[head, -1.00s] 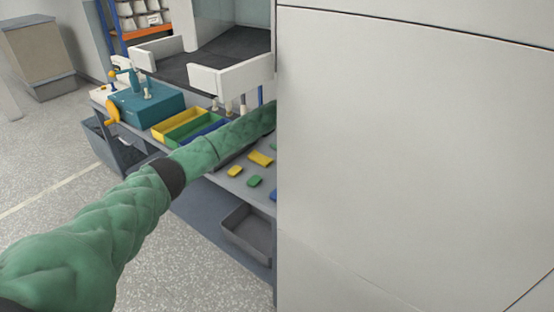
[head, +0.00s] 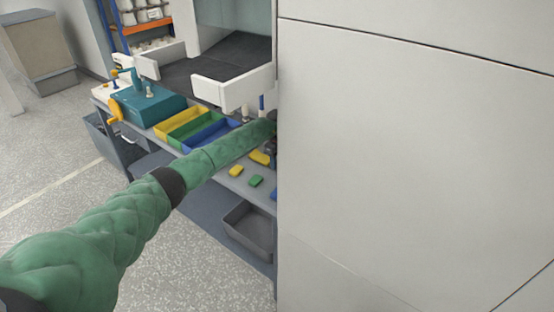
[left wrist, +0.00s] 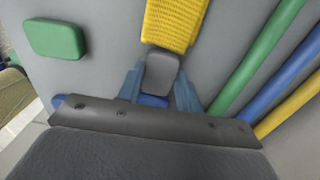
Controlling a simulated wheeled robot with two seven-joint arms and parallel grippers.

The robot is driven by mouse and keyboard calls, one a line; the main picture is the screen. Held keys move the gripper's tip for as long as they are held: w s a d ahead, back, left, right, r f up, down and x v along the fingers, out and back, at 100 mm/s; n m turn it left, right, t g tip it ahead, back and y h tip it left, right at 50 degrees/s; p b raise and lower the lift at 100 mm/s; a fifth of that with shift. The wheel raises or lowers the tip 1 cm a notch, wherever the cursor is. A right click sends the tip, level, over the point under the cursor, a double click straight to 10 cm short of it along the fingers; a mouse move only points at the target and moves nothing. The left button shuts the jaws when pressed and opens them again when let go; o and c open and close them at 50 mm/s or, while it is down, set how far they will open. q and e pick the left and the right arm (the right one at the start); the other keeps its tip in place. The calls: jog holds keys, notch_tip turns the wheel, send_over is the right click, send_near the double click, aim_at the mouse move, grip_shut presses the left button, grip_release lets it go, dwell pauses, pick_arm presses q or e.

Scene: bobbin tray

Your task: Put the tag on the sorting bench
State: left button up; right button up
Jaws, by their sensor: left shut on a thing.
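My left gripper (left wrist: 160,92) is shut on a small dark grey piece, which looks like the tag (left wrist: 162,74), held between its two bluish fingers. In the head view my left arm reaches over the grey sorting bench (head: 249,169); its hand end is mostly hidden behind a large pale panel. The bench top is below the gripper in the left wrist view. I cannot tell whether the tag touches it. My right gripper is not in view.
A yellow textured piece (left wrist: 174,22) and a green piece (left wrist: 54,39) lie close by. A blue piece (left wrist: 153,101) is partly hidden by the gripper. Yellow, green and blue bins (head: 182,122) stand behind my arm. The pale panel (head: 410,160) blocks the right side.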

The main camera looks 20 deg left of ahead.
pick_arm(q)
jog(key=shift+f, duration=0.2)
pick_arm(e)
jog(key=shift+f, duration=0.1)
pick_arm(q)
jog(key=o, duration=1)
jog(key=shift+c, duration=0.2)
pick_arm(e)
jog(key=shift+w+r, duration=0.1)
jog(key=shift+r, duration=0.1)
pick_arm(q)
jog(key=shift+r, duration=0.15)
jog(key=shift+r, duration=0.15)
notch_tip(320, 180, up, 4)
jog(key=shift+r+b, duration=0.1)
jog(key=shift+b, duration=1.05)
notch_tip(320, 180, up, 7)
jog(key=b, duration=0.2)
jog(key=shift+r, duration=0.2)
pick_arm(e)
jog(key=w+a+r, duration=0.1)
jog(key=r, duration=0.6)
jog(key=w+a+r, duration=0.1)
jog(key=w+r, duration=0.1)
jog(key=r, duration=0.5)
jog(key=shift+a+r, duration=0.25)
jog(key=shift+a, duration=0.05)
